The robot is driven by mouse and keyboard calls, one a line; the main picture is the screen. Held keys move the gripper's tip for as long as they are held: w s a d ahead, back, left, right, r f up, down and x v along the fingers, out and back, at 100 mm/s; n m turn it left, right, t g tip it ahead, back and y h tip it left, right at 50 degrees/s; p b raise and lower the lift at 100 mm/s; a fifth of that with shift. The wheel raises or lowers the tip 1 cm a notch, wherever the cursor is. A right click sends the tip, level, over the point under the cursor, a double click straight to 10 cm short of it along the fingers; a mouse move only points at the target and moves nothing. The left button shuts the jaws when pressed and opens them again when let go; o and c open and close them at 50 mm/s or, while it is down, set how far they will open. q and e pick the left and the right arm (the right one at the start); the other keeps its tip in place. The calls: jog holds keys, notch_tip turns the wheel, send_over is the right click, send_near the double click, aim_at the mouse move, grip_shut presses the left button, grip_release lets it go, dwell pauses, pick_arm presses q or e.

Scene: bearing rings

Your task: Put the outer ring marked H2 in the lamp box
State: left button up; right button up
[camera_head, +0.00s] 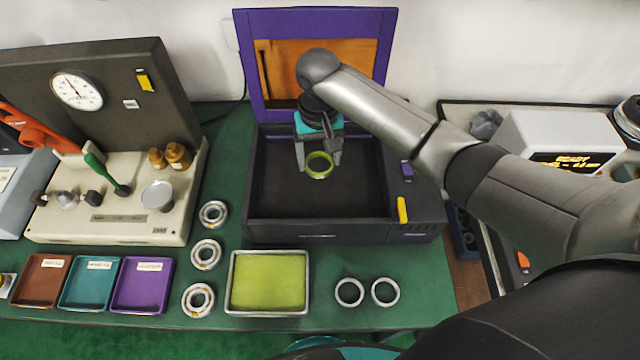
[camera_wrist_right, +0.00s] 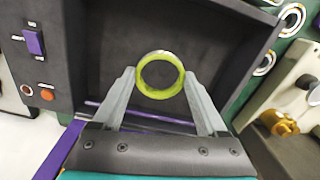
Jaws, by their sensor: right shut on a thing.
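My right gripper (camera_head: 319,158) is shut on a yellow-green ring (camera_head: 320,172) and holds it over the open dark box (camera_head: 262,215), which has a raised purple-framed lid (camera_head: 248,60). In the right wrist view the ring (camera_wrist_right: 160,75) sits between the two grey fingertips (camera_wrist_right: 160,88), with the dark box interior (camera_wrist_right: 120,30) behind it. I cannot read any mark on the ring. The ring is above the box floor; the exact height is hard to tell. My left gripper is not in view.
A tray with a yellow-green bottom (camera_head: 268,313) stands in front of the box. Two plain rings (camera_head: 349,292) lie to its right, and bearings (camera_head: 206,254) lie left of the box. Small brown, teal and purple trays (camera_head: 140,303) are at the front left. A gauge tester (camera_head: 120,200) stands left.

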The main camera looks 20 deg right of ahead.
send_over(320, 192)
notch_tip(320, 192, down, 6)
jog(key=shift+a+r+b, duration=0.1)
jog(key=shift+r+b, duration=0.15)
jog(key=shift+b, duration=0.15)
jog(key=shift+f, duration=0.6)
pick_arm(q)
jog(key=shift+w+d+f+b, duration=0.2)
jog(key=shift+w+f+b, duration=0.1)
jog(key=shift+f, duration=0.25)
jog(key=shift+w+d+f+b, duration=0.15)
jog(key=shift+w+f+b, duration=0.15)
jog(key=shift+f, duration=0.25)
pick_arm(e)
jog(key=shift+f, duration=1.8)
jog(key=shift+f, duration=0.15)
jog(key=o, duration=1.3)
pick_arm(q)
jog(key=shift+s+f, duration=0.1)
pick_arm(e)
jog(key=shift+o, duration=0.2)
pick_arm(q)
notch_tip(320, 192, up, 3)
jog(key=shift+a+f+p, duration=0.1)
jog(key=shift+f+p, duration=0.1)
jog(key=shift+p, duration=1.05)
pick_arm(e)
notch_tip(320, 192, up, 12)
jog(key=shift+r, duration=0.2)
